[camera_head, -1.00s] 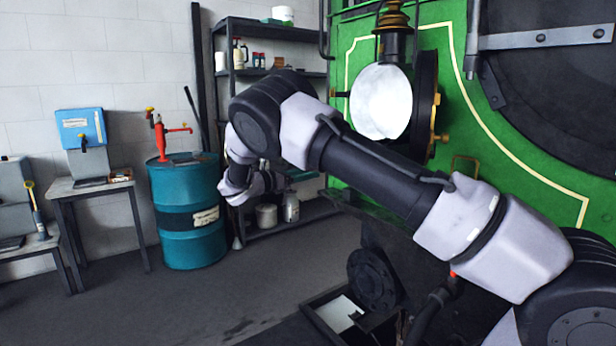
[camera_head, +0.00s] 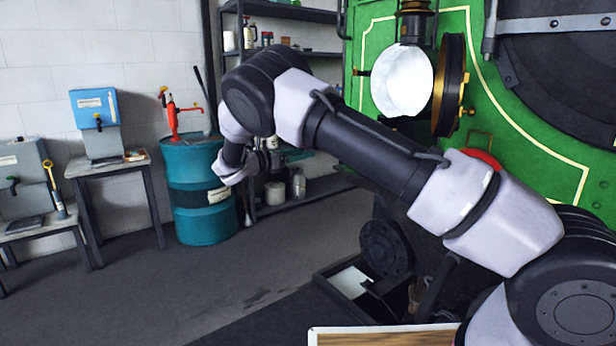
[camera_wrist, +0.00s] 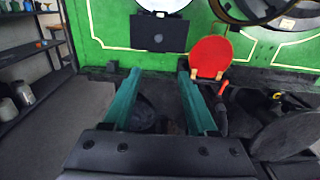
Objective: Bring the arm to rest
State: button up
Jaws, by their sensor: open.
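My arm stretches across the head view from the lower right toward the upper left, bent at the elbow. Its far end hangs in front of the shelf and the teal drum, and the fingers cannot be made out there. In the wrist view my gripper (camera_wrist: 160,98) shows two teal fingers, wide apart, with nothing between them. The fingers point toward the green tram front (camera_wrist: 120,20), with dark floor and dark parts beneath them.
The green tram front (camera_head: 545,140) with its round lamp (camera_head: 403,82) stands behind my arm. A red disc (camera_wrist: 210,56) is near the right finger. A teal drum (camera_head: 195,190), a shelf (camera_head: 290,16) and a small table (camera_head: 110,168) line the wall. The floor at left is clear.

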jog(key=s+d+r+m+g+y, duration=0.2)
jog(key=s+d+r+m+g, duration=0.15)
jog(key=d, duration=0.45)
jog(key=s+d+r+m+g+y, duration=0.25)
jog(key=d+m, duration=0.25)
jog(key=d, duration=0.3)
jog(key=s+d+r+m+g+y, duration=0.3)
jog(key=s+d+m, duration=0.1)
jog(key=d, duration=0.3)
jog(key=s+d+r+m+t+y, duration=0.1)
jog(key=s+r+m+t+y, duration=0.1)
jog(key=s+m, duration=0.3)
jog(key=s+d+r+m+t+y, duration=0.1)
jog(key=s+r+m+y, duration=0.2)
jog(key=s, duration=1)
jog(key=s+d+r+m+t+y, duration=0.2)
jog(key=s+r+m+y, duration=0.1)
jog(key=s+m, duration=0.6)
jog(key=shift+s+r+t+y, duration=0.3)
jog(key=shift+s+r+y, duration=0.05)
jog(key=shift+y, duration=0.2)
jog(key=shift+w+a, duration=0.1)
jog(key=shift+a, duration=0.1)
jog(key=shift+w+d+r, duration=0.15)
jog(key=shift+w+d, duration=0.15)
jog(key=shift+d, duration=0.2)
